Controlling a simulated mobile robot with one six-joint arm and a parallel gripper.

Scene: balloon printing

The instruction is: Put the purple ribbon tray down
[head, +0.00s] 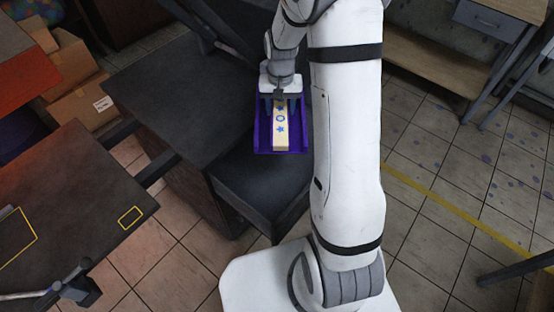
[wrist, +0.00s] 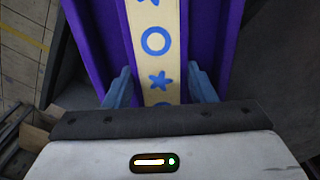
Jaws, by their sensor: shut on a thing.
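The purple ribbon tray (head: 262,138) hangs from my gripper (head: 280,98) in the head view. A cream bar (head: 281,137) with blue stars and rings runs along its middle. In the wrist view the purple tray (wrist: 208,30) fills the top, and the fingers of my gripper (wrist: 161,88) are shut on the cream bar (wrist: 154,40), one on each side. The tray appears over or in front of the dark desk and its open drawer (head: 245,190). I cannot tell whether its underside touches anything.
A dark desk (head: 150,80) stands behind and left of the tray. A dark table (head: 80,200) with yellow outlines is at the left. Cardboard boxes (head: 85,105) are at the back left. Wooden shelving (head: 430,65) stands at the right. Tiled floor (head: 440,240) is open on the right.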

